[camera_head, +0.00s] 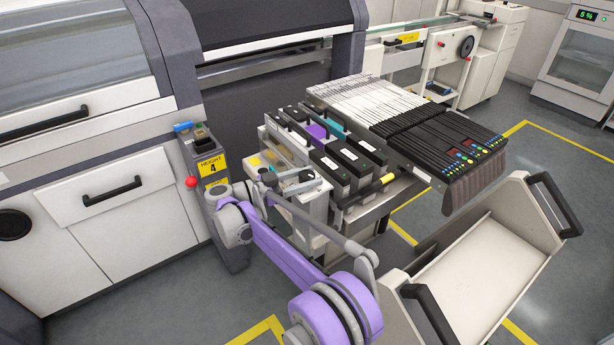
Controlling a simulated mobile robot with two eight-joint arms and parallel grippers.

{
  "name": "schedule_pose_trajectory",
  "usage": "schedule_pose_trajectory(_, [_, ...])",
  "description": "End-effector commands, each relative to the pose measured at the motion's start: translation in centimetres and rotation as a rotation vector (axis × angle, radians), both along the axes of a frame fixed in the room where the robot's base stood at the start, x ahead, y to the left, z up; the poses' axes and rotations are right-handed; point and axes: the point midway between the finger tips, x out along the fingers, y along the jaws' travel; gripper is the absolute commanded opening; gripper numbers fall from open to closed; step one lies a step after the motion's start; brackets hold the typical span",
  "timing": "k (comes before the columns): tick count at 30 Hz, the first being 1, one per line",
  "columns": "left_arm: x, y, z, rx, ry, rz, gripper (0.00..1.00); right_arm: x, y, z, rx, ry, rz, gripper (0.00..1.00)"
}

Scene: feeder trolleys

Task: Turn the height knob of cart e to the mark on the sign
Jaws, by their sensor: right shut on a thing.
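The yellow sign (212,166) on the grey post reads "HEIGHT 4". The feeder cart (314,202) stands right of the post, against the machine; no letter on it is readable. My right gripper (296,183) is at the cart's near left side, in front of its white housing. It is shut on the height knob, which the fingers and wrist largely hide. The knob's pointer and scale cannot be read. My purple right arm reaches in from the bottom. My left gripper is not in view.
A red ball (191,182) sticks out from the post. Black feeders (440,145) fill the cart's right side and overhang it. An open cream bin (480,270) with black handles stands at the lower right. Yellow-lined floor lies beyond.

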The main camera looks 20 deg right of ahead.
Motion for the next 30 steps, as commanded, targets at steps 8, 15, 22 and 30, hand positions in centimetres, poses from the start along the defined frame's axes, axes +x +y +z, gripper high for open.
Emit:
schedule_pose_trajectory(8, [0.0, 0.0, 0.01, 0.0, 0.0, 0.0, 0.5, -0.09, -0.07, -0.41, 0.008, 0.003, -0.017, 0.0])
schedule_pose_trajectory(15, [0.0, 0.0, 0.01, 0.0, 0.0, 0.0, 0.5, -0.1, -0.09, -0.42, 0.008, 0.003, -0.017, 0.61])
schedule_pose_trajectory(22, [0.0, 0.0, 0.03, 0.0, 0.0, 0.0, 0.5, -0.05, -0.07, -0.24, 0.005, 0.002, -0.015, 0.84])
schedule_pose_trajectory(30, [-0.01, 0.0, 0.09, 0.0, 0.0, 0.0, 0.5, -0.08, 0.53, -0.15, 0.004, 0.001, -0.012, 0.84])
